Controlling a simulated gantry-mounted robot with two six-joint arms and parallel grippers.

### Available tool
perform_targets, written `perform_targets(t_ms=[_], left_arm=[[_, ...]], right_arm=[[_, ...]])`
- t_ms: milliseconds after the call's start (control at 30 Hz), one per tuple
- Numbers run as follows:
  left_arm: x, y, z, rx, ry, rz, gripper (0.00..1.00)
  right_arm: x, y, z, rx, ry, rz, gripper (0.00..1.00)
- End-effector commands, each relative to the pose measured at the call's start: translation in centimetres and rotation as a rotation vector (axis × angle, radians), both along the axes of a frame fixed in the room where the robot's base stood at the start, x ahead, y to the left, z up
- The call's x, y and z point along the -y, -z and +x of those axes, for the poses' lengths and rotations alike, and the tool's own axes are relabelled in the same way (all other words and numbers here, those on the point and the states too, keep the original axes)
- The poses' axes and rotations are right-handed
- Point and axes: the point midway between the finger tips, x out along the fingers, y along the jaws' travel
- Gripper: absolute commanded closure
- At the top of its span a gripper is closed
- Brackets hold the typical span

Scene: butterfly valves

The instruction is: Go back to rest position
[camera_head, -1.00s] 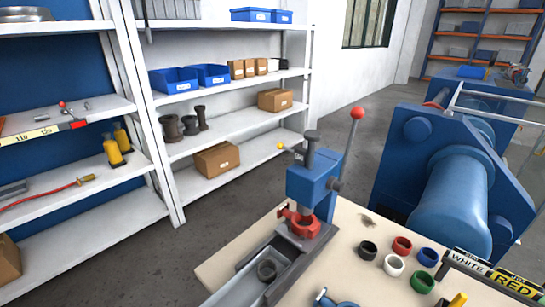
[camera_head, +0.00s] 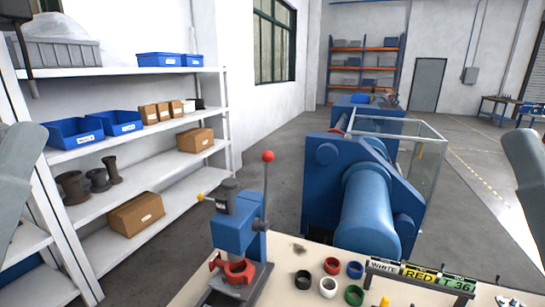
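My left gripper (camera_head: 22,45) shows only as a dark piece cut off at the top left corner of the head view. Its fingers cannot be made out, so I cannot tell whether it is open or shut. A grey link of mine is at the left edge and another at the right edge. My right gripper is not in view. The blue press (camera_head: 236,226) with a red clamp (camera_head: 233,270) stands on the workbench (camera_head: 290,258), well away from my arms. Black (camera_head: 303,280), red (camera_head: 332,266), white (camera_head: 328,288) and green (camera_head: 354,295) rings lie to its right.
A white shelf unit (camera_head: 160,210) with blue bins (camera_head: 70,133) and cardboard boxes (camera_head: 137,213) stands on the left. A large blue machine (camera_head: 368,215) stands behind the bench. Label plates (camera_head: 420,275) line the bench's right part. Open floor (camera_head: 470,200) lies to the right.

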Motion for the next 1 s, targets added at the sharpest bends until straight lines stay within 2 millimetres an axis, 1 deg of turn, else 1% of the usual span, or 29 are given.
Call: perform_targets(t_ms=[33,67,100,167,200,267,300,367,400,467,500,567,600,667,700,800,833,900,1000], left_arm=[[-0.8,-1.5,0.2,-0.009,-0.071,0.015,0.75],[-0.7,-3.5,0.3,-0.009,-0.061,0.014,0.75],[-0.7,-5.0,0.3,-0.010,-0.057,0.014,0.75],[-0.7,-7.2,0.3,-0.011,-0.057,0.013,0.75],[-0.7,-8.7,0.3,-0.011,-0.057,0.013,0.75],[-0.7,-11.1,0.3,-0.012,-0.056,0.012,0.75],[-0.7,-12.9,0.3,-0.012,-0.056,0.012,0.75],[-0.7,-15.8,0.4,-0.013,-0.056,0.013,0.75],[-0.7,-17.7,0.4,-0.013,-0.056,0.013,0.75],[-0.7,-20.7,0.4,-0.013,-0.055,0.012,0.75],[-0.7,-22.7,0.4,-0.013,-0.054,0.013,0.75],[-0.7,-25.6,0.4,-0.013,-0.054,0.013,0.75],[-0.7,-27.6,0.4,-0.013,-0.054,0.013,0.75],[-0.7,-30.4,0.4,-0.014,-0.054,0.013,0.75],[-0.7,-32.1,0.4,-0.014,-0.054,0.013,0.75],[-0.7,-35.5,0.4,-0.014,-0.054,0.013,0.75],[-0.7,-36.2,0.4,-0.014,-0.054,0.013,0.75],[-0.7,-37.3,0.4,-0.015,-0.054,0.013,0.75],[-0.7,-37.8,0.4,-0.015,-0.054,0.013,0.75]], right_arm=[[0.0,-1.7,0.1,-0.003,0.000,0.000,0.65],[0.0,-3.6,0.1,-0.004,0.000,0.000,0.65],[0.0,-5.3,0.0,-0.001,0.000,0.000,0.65],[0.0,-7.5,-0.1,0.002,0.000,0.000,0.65],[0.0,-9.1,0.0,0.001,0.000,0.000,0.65],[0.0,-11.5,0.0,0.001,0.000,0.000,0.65],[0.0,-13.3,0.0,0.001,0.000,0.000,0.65],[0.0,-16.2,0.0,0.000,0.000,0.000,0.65],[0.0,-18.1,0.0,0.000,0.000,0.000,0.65],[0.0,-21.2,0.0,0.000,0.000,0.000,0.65],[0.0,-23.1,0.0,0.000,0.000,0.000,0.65],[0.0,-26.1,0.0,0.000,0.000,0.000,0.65],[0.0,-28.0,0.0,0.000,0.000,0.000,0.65],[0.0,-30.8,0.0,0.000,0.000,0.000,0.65],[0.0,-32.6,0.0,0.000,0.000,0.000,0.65],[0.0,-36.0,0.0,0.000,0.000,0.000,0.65],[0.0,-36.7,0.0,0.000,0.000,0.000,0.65],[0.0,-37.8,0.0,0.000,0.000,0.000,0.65],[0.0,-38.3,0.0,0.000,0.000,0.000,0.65]])
